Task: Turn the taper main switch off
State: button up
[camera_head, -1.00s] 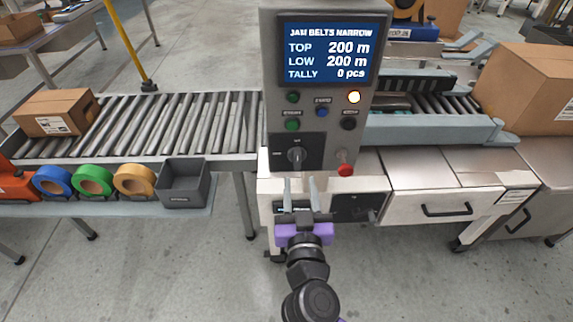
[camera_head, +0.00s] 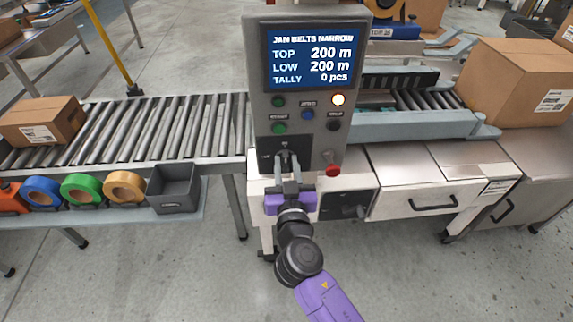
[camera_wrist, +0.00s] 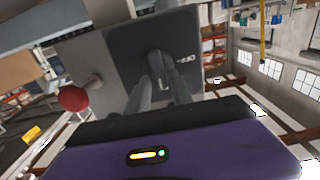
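The taper's main switch shows as a dark rotary knob on a black plate (camera_head: 265,160) low on the grey control panel. An OFF label shows beside the knob in the wrist view, where the plate (camera_wrist: 190,45) is also seen. In the earlier head view the knob stands upright. My gripper (camera_head: 288,160) is at the plate, its two fingers apart with the knob (camera_wrist: 156,62) between their tips. The fingers partly hide the knob in the head view. I cannot tell whether they touch it.
A red button (camera_head: 333,170) sits just right of the switch, also seen in the wrist view (camera_wrist: 73,98). The screen (camera_head: 310,57) and several buttons are above. A second black plate (camera_head: 347,205) with a knob is lower right. A grey bin (camera_head: 174,190) stands left.

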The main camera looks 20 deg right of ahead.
grip_shut()
jog(key=shift+n, duration=0.3)
jog(key=n, duration=0.1)
jog(key=n+b, duration=0.1)
jog(key=shift+a+f+n, duration=0.15)
jog(key=shift+a+n, duration=0.05)
jog(key=shift+n, duration=0.2)
jog(key=n, duration=0.3)
jog(key=n+b, duration=0.1)
jog(key=shift+w+a+f+n, duration=0.1)
jog(key=shift+a+n, duration=0.15)
jog(key=shift+n, duration=0.05)
jog(key=shift+a+f+n+p, duration=0.1)
jog(key=shift+f+n+p, duration=0.1)
jog(key=shift+n, duration=1.45)
jog(key=shift+a+f+n+p, duration=0.1)
jog(key=shift+f+n+p, duration=0.05)
jog(key=shift+n, duration=1.55)
jog(key=shift+a+f+n+p, duration=0.1)
jog(key=shift+f+n+p, duration=0.1)
jog(key=shift+n, duration=1.45)
